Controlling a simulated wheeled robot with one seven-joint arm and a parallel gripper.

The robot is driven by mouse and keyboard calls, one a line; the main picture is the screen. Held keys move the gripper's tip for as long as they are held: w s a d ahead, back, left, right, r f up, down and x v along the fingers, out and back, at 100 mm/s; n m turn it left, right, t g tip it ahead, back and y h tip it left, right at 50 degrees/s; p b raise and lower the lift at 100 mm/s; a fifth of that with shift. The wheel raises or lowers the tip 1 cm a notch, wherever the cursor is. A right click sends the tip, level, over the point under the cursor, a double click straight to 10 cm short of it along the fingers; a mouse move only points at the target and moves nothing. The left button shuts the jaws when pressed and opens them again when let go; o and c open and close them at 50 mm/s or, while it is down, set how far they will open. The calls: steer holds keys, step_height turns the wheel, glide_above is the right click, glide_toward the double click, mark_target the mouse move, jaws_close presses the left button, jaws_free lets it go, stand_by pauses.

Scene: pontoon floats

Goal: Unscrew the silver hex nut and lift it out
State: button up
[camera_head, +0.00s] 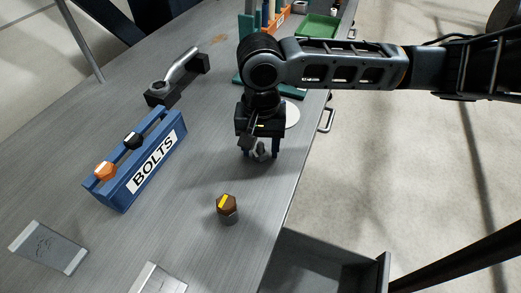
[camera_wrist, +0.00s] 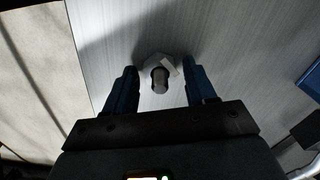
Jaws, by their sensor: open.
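The silver hex nut (camera_wrist: 151,63) shows in the wrist view with a darker grey rounded bolt end (camera_wrist: 160,80) at its middle. In the wrist view my gripper (camera_wrist: 161,78) is open, one blue finger on each side of the nut, with a gap on both sides. How deep the fingertips reach beside the nut is unclear.
A blue rack labelled BOLTS (camera_head: 141,172) holds an orange nut (camera_head: 104,170) and a black one (camera_head: 132,140). A wrench-like tool (camera_head: 178,72) rests on a black holder behind. The table edge is close on the right.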

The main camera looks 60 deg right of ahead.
steer(key=shift+r+m+p, duration=0.3)
steer(key=shift+r+p, duration=0.05)
steer(key=shift+p, duration=0.7)
steer(key=m+p, duration=0.1)
steer(key=p, duration=0.3)
steer(key=shift+m, duration=0.4)
steer(key=shift+a+f+m+b, duration=0.1)
steer(key=shift+f+m+b, duration=0.25)
steer(key=shift+m, duration=0.15)
steer(key=m, duration=0.4)
steer(key=shift+m, duration=0.3)
steer(key=m, duration=0.4)
steer(key=shift+c, duration=0.3)
